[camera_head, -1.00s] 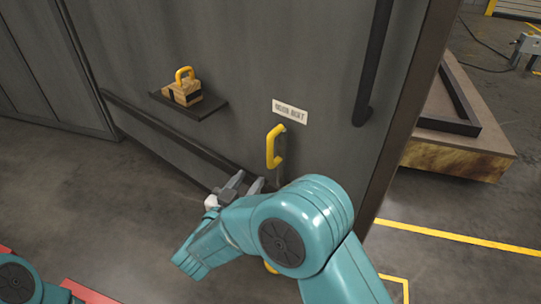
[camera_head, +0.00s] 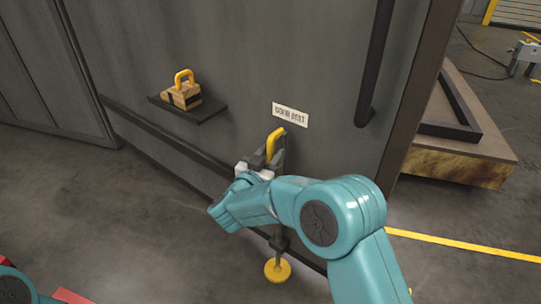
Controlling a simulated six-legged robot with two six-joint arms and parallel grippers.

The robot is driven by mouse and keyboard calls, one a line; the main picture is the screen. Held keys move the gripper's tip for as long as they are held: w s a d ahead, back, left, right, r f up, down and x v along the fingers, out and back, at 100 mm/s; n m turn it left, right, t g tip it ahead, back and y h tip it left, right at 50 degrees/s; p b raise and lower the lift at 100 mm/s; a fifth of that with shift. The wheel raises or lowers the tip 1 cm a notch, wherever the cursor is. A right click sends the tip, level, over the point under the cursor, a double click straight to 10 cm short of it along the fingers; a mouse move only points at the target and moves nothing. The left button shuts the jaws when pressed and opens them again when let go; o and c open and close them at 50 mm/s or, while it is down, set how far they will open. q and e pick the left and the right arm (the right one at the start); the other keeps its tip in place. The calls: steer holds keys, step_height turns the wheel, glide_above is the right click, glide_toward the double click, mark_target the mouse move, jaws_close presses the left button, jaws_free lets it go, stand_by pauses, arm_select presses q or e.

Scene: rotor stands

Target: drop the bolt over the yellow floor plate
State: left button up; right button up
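The bolt's yellow handle (camera_head: 275,138) is on the dark grey door, below a small white label. My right gripper (camera_head: 268,157) is at this handle, with its grey fingers on either side of the handle's lower part. The frames do not show whether the fingers are closed on it. My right wrist and forearm hide the middle of the bolt. The dark rod (camera_head: 279,241) shows below my arm, above the round yellow floor plate (camera_head: 277,272). I cannot tell the gap between them. My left gripper is out of view.
A white label (camera_head: 290,115) is on the door (camera_head: 240,60). A dark shelf (camera_head: 205,112) holds a wooden block with a yellow handle (camera_head: 183,90). A long dark door handle (camera_head: 372,70) and a low wooden platform (camera_head: 470,155) are to the right. Floor at left is clear.

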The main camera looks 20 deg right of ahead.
jaws_close()
step_height(320, 180, down, 6)
steer(key=shift+r+b, duration=0.1)
steer(key=shift+b, duration=0.9)
steer(key=shift+o, duration=1.2)
jaws_free()
steer(key=shift+r, duration=0.1)
steer(key=p+v, duration=0.3)
steer(key=v, duration=1.3)
steer(key=shift+p, duration=0.3)
steer(key=shift+s+a, duration=0.1)
steer(key=shift+s, duration=0.05)
